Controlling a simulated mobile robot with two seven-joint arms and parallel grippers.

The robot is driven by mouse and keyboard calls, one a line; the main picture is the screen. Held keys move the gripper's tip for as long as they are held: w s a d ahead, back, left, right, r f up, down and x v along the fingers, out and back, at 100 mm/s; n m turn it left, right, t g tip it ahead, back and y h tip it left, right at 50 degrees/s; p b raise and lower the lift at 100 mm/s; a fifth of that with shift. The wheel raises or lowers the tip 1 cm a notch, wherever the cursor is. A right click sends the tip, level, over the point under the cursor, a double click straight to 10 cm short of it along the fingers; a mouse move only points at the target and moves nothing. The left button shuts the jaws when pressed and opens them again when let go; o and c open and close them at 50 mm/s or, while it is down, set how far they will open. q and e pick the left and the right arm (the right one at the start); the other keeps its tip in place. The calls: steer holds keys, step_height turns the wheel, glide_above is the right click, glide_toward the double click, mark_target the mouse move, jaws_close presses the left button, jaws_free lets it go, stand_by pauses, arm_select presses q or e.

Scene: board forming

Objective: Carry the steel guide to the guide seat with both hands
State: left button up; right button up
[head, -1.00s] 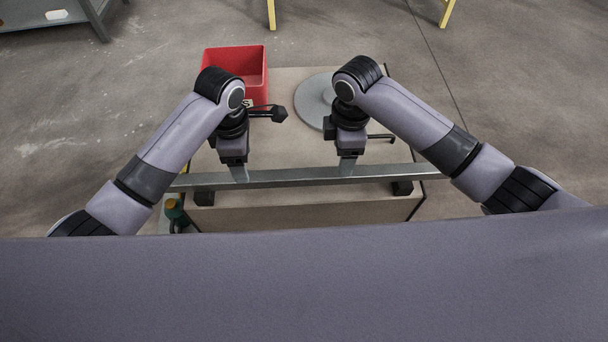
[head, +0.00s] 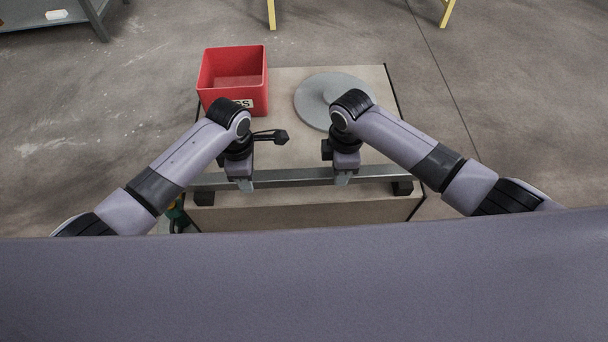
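The steel guide (head: 292,178) is a long grey metal bar. It lies across the near part of the workbench in the head view, level from left to right. My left gripper (head: 245,186) is on the bar left of its middle, and my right gripper (head: 342,180) is on it right of its middle. Both point down and appear shut on the bar; the finger gaps are largely hidden. Two black blocks, a left one (head: 204,197) and a right one (head: 403,188), show near the bar's ends, apparently the guide seat. Contact between bar and blocks cannot be made out.
A red bin (head: 240,97) stands at the bench's back left. A flat round grey disc (head: 311,101) lies at the back, partly behind my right arm. A green object (head: 176,214) is by the bench's left front. The bench top (head: 290,90) is clear between bin and disc.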

arm_select(q)
jaws_close()
arm_select(e)
jaws_close()
arm_select(q)
steer(key=shift+s+f, duration=0.1)
steer(key=shift+f, duration=0.1)
arm_select(e)
steer(key=shift+r, duration=0.15)
stand_by(0.4)
arm_select(q)
steer(key=shift+r, duration=0.1)
